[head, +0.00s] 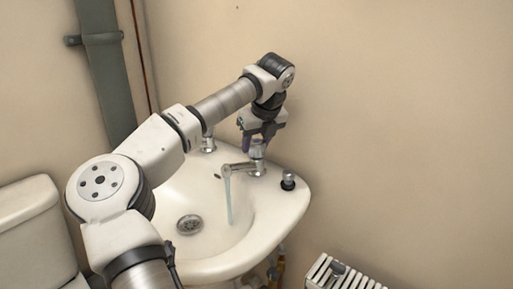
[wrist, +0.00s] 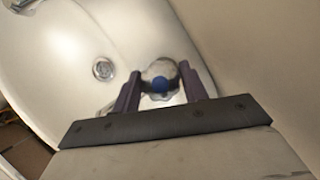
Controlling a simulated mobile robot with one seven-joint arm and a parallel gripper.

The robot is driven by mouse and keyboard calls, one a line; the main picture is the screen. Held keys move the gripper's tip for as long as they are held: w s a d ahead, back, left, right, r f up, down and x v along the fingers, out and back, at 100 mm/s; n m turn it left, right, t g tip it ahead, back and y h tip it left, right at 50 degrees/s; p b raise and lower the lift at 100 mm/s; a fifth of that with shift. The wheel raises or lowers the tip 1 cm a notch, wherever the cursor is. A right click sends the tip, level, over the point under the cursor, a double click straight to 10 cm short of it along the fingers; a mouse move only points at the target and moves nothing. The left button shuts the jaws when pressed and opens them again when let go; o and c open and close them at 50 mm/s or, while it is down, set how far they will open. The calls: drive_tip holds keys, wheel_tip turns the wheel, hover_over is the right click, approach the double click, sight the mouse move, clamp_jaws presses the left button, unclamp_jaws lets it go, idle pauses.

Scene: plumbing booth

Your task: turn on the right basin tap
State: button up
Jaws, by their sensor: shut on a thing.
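The right basin tap (head: 240,169) is chrome and stands on the back rim of the white basin (head: 292,207). A pale bluish stream of water (head: 229,200) falls from its spout into the bowl. My gripper (head: 260,140) is above this tap, its fingers down around the tap's head. In the wrist view my gripper (wrist: 160,90) is shut on the round tap head (wrist: 158,70), which has a blue centre, with one dark finger at each side. The fingers partly hide the head in the head view.
Another chrome tap (head: 207,143) stands to the left on the basin rim, partly behind my arm. A small dark-based chrome piece (head: 288,180) is on the right rim. The drain (head: 190,224) is open to view. A toilet cistern (head: 30,225) and a radiator (head: 345,274) flank the basin.

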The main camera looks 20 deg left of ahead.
drive_tip(key=shift+n+g+y+b, duration=0.3)
drive_tip(key=shift+n+g+b, duration=0.1)
drive_tip(key=shift+n, duration=0.9)
drive_tip(key=o, duration=1)
drive_tip(key=p+v, duration=0.1)
drive_tip(key=v, duration=1.3)
drive_tip(key=shift+w, duration=0.15)
